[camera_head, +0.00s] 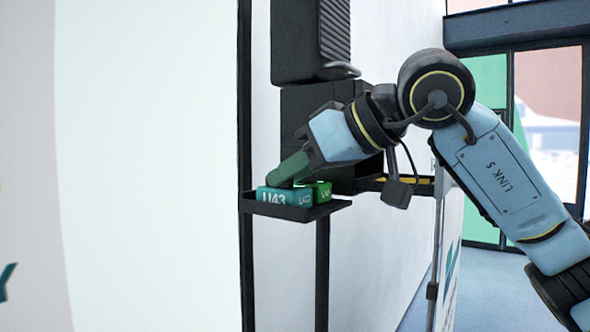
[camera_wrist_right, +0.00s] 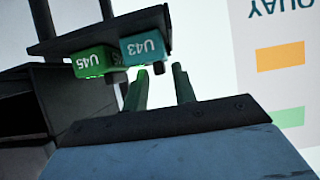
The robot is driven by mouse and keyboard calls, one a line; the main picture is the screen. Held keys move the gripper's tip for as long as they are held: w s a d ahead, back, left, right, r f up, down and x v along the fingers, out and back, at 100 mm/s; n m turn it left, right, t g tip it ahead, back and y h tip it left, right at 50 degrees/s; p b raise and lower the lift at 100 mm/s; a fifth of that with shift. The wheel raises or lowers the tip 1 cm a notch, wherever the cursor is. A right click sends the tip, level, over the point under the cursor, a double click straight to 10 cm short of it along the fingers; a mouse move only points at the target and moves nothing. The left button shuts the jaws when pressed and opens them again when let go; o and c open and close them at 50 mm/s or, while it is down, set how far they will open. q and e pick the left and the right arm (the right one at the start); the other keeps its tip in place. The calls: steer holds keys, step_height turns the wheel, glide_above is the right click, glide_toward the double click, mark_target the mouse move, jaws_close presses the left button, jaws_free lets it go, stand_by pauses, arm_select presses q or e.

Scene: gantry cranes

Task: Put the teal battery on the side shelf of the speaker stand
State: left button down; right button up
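The teal battery (camera_head: 272,196), marked U43, lies on the small black side shelf (camera_head: 300,213) of the speaker stand (camera_head: 246,150). It also shows in the right wrist view (camera_wrist_right: 144,48), upside down, beside a green battery. My right gripper (camera_head: 278,180) is just above and behind the teal battery in the head view. In the right wrist view its green fingers (camera_wrist_right: 160,70) stand apart, with nothing held between them and the battery beyond their tips. Whether a finger touches the battery I cannot tell. My left gripper is not in view.
A green battery (camera_head: 320,191), marked U45, sits on the same shelf, right against or close to the teal one. A black speaker (camera_head: 298,40) hangs above. A black boxy unit (camera_head: 300,110) stands behind the shelf. A white panel fills the left.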

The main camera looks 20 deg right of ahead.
steer(key=shift+o, duration=0.2)
steer(key=shift+r, duration=0.1)
steer(key=shift+s+d+r, duration=0.1)
steer(key=shift+d+r, duration=0.05)
steer(key=shift+r, duration=0.05)
steer(key=v, duration=1.1)
steer(key=shift+s, duration=0.25)
